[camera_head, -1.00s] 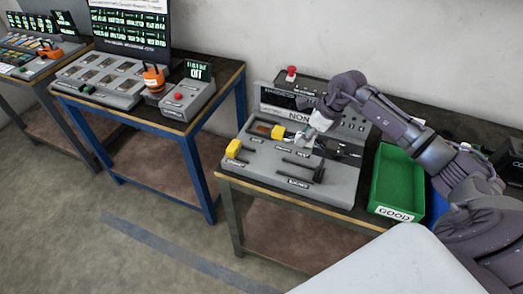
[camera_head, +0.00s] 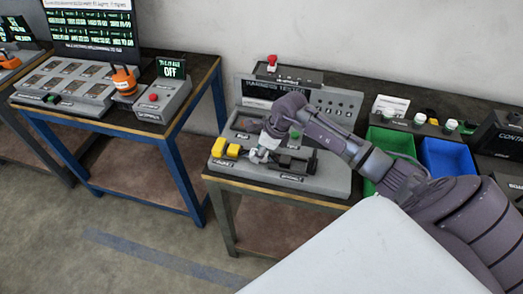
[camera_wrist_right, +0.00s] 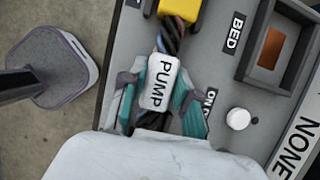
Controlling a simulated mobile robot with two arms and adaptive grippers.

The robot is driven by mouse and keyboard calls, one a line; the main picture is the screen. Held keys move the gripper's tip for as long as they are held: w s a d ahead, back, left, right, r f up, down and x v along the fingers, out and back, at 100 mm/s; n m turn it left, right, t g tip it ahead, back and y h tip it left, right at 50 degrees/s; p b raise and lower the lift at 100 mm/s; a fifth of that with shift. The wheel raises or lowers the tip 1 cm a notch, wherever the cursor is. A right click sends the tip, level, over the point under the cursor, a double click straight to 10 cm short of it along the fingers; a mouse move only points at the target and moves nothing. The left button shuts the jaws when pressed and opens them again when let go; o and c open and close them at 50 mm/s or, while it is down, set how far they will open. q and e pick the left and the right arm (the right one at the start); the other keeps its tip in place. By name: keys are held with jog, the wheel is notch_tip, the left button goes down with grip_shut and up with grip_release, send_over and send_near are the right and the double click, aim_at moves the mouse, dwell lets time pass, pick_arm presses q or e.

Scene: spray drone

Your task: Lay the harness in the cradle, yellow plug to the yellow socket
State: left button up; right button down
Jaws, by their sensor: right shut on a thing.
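The harness tester (camera_head: 335,182) is a grey fixture on the bench, with the cradle on its front part. Two yellow blocks sit side by side at its left end: the yellow socket (camera_head: 219,147) on the left and the harness's yellow plug (camera_head: 234,151) right beside it. I cannot tell if they are mated. My right gripper (camera_head: 261,155) is just right of them, low over the cradle. In the wrist view it (camera_wrist_right: 160,95) is shut on the harness (camera_wrist_right: 158,82) at its white PUMP tag, with dark wires leading to a yellow block (camera_wrist_right: 180,8). My left gripper is out of view.
A black fork (camera_head: 306,163) stands on the cradle right of the gripper. A bed with an orange pad (camera_wrist_right: 273,48) and a white button (camera_wrist_right: 238,118) are near the hand. Green (camera_head: 395,140) and blue (camera_head: 446,158) bins stand to the right; another bench (camera_head: 110,121) is left.

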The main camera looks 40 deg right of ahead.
jog(key=shift+w+d, duration=0.1)
jog(key=shift+d, duration=0.05)
jog(key=c, duration=1.2)
grip_release()
jog(key=shift+s+a, duration=0.2)
jog(key=shift+a, duration=0.15)
jog(key=shift+c, duration=0.2)
jog(key=o, duration=0.4)
jog(key=shift+w+d, duration=0.1)
jog(key=shift+r, duration=0.25)
jog(key=shift+d+r, duration=0.2)
jog(key=shift+r, duration=0.1)
pick_arm(q)
jog(key=b, duration=0.1)
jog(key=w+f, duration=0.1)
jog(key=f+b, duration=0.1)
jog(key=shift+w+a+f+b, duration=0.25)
jog(key=shift+b, duration=0.05)
pick_arm(e)
jog(key=v, duration=1.1)
jog(key=shift+s, duration=0.2)
jog(key=shift+a, duration=0.2)
